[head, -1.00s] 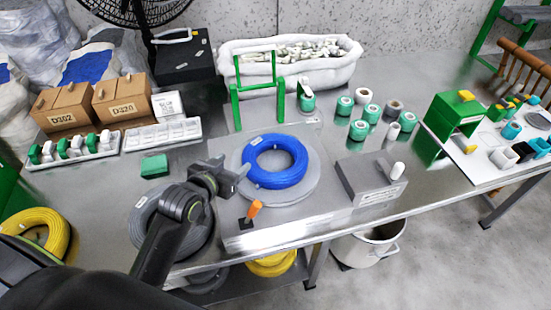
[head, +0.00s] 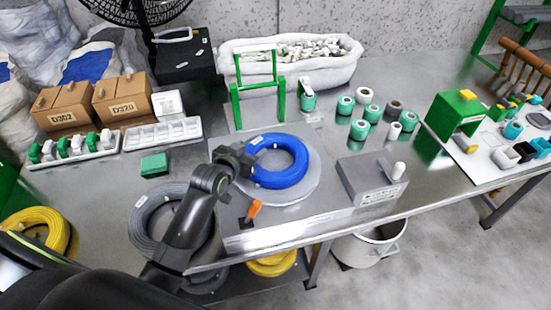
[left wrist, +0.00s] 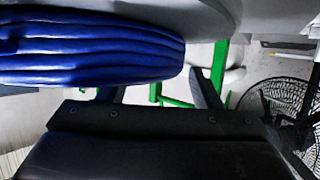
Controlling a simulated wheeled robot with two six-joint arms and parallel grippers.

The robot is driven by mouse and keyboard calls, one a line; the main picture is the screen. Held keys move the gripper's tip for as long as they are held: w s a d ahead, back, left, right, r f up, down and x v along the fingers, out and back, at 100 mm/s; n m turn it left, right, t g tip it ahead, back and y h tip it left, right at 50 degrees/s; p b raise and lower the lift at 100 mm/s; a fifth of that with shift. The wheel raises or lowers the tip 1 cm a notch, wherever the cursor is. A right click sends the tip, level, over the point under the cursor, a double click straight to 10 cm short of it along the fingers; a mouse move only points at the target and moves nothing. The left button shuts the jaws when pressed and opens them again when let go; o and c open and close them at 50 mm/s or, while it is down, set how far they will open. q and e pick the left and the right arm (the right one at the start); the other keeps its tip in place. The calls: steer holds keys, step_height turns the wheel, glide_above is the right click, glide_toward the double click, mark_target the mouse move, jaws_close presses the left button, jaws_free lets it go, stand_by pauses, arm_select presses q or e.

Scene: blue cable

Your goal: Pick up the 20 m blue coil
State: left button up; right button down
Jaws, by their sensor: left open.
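The blue coil (head: 281,172) lies on a round grey disc (head: 306,192) on a metal plate in the middle of the bench. It carries a white label at its upper left. My left gripper (head: 246,162) is at the coil's left edge, and its fingers partly cover that edge. In the left wrist view the blue coil (left wrist: 85,50) is large and close in front of the open left gripper (left wrist: 160,92). I cannot tell whether a finger touches the coil. My right gripper is not in view.
An orange-handled switch (head: 253,209) stands below the disc. A grey box (head: 370,181) is to the right, and a green frame (head: 258,88) stands behind. A grey coil (head: 144,222) lies left of my forearm. Green tape rolls (head: 358,130) stand at the back right.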

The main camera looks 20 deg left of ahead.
arm_select(q)
steer(key=shift+c, duration=0.2)
jaws_close()
stand_by(0.3)
